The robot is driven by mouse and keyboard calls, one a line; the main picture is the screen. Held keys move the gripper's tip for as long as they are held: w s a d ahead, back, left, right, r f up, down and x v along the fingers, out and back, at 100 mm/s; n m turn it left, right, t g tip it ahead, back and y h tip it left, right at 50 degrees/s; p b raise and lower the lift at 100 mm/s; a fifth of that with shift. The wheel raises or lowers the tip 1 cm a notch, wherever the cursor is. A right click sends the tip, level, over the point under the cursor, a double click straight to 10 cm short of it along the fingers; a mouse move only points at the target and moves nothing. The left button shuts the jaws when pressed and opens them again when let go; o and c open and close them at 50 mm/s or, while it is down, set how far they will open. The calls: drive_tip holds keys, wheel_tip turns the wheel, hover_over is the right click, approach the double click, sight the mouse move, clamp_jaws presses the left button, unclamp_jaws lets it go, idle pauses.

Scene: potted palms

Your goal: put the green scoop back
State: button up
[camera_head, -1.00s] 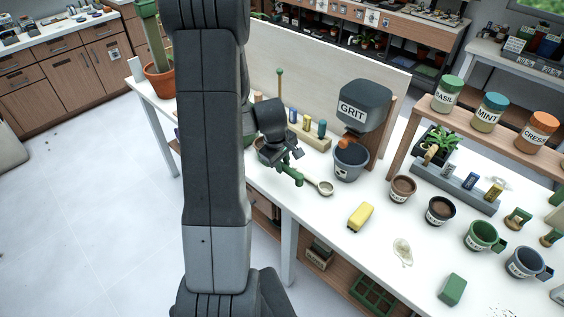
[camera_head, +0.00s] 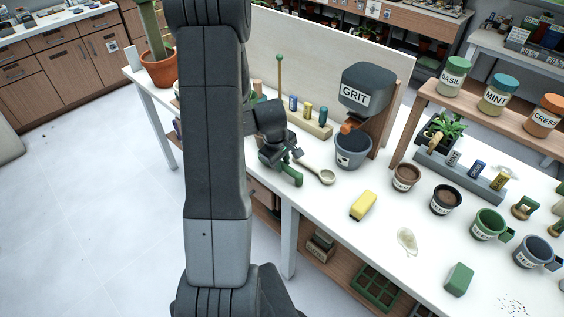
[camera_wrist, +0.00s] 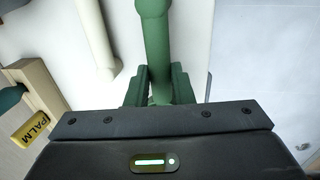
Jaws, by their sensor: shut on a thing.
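My gripper (camera_head: 280,160) is low over the near left part of the white table, shut on a green handle that I take for the green scoop (camera_head: 291,174). In the wrist view the green scoop (camera_wrist: 157,45) runs straight away from me between the finger pads (camera_wrist: 160,90), with a thicker part at the top edge. Its bowl cannot be made out. A cream spoon (camera_head: 326,177) lies beside it on the table, its handle (camera_wrist: 98,40) just left of the green one in the wrist view. I cannot tell whether the scoop touches the table.
A grey pot (camera_head: 353,152) stands under the GRIT hopper (camera_head: 366,90). A wooden rack (camera_head: 318,130) holds several coloured tubes behind my gripper. A yellow block (camera_head: 363,205), a brown pot (camera_head: 406,177) and a green block (camera_head: 458,279) stand to the right. The table's front edge is close.

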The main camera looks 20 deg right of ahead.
drive_tip(key=shift+f+b, duration=0.45)
drive_tip(key=shift+f, duration=0.05)
drive_tip(key=o, duration=1)
drive_tip(key=shift+r, duration=0.1)
wheel_tip(320, 180, up, 13)
drive_tip(key=s+a, duration=0.1)
drive_tip(key=a, duration=0.1)
drive_tip(key=shift+a+r, duration=0.2)
drive_tip(key=shift+f, duration=0.1)
drive_tip(key=f, duration=0.4)
drive_tip(key=d+f, duration=0.1)
drive_tip(key=f, duration=0.4)
drive_tip(key=w+d+f, duration=0.1)
drive_tip(key=f, duration=0.3)
drive_tip(key=shift+d+f, duration=0.15)
drive_tip(key=shift+d, duration=0.05)
